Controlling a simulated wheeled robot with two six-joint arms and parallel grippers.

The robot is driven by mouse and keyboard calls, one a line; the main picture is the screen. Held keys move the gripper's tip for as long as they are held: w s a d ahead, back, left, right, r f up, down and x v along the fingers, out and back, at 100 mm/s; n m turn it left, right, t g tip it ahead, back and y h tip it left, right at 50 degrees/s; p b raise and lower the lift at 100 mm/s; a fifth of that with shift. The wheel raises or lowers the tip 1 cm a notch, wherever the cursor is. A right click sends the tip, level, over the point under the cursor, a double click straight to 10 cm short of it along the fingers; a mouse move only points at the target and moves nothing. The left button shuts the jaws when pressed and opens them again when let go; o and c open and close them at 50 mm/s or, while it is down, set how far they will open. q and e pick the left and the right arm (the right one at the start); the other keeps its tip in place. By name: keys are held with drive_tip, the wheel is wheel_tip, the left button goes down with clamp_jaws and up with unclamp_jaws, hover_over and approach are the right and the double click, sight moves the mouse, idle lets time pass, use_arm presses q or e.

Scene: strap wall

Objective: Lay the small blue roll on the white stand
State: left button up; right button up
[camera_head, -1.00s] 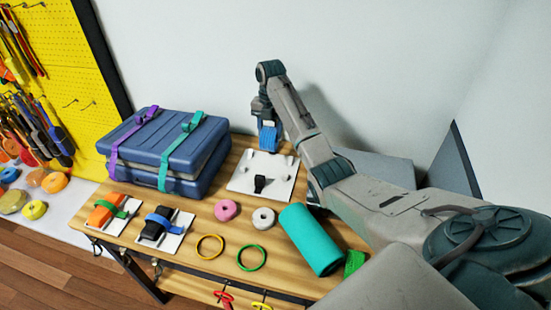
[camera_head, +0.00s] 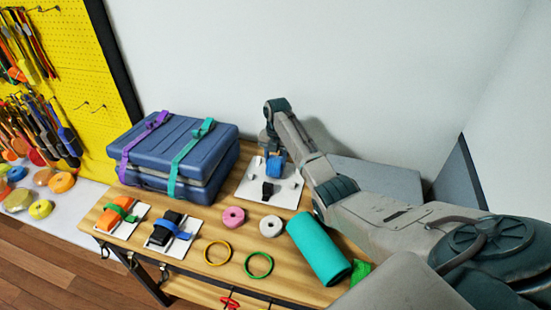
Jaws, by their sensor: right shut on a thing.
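The small blue roll (camera_head: 275,167) is in my right gripper (camera_head: 274,156), which is shut on it and points down. The roll is over the middle of the white stand (camera_head: 287,197), just behind the black strap piece on it. I cannot tell whether the roll touches the stand. The stand is a flat white plate with small raised pieces, lying at the back of the wooden table. My left gripper is not in view.
A blue case (camera_head: 172,150) with purple and teal straps stands left of the stand. In front lie a pink roll (camera_head: 233,216), a white roll (camera_head: 271,226) and a large teal roll (camera_head: 318,250). Strapped orange (camera_head: 121,215) and black (camera_head: 166,231) pieces sit front left.

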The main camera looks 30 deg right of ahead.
drive_tip(key=o, duration=1)
drive_tip(key=shift+o, duration=0.8)
drive_tip(key=shift+f, duration=0.1)
drive_tip(key=shift+r, duration=0.3)
drive_tip(key=r+b, duration=0.1)
drive_tip(key=r, duration=0.1)
drive_tip(key=r+b, duration=0.1)
drive_tip(key=r, duration=0.1)
drive_tip(key=r+b, duration=0.1)
drive_tip(key=r, duration=0.1)
drive_tip(key=shift+w+d, duration=0.3)
use_arm(q)
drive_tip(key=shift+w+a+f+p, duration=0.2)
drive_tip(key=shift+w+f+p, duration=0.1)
drive_tip(key=shift+p, duration=0.95)
use_arm(e)
wheel_tip(320, 180, up, 6)
drive_tip(key=shift+w+d+f, duration=0.1)
drive_tip(key=shift+d, duration=0.05)
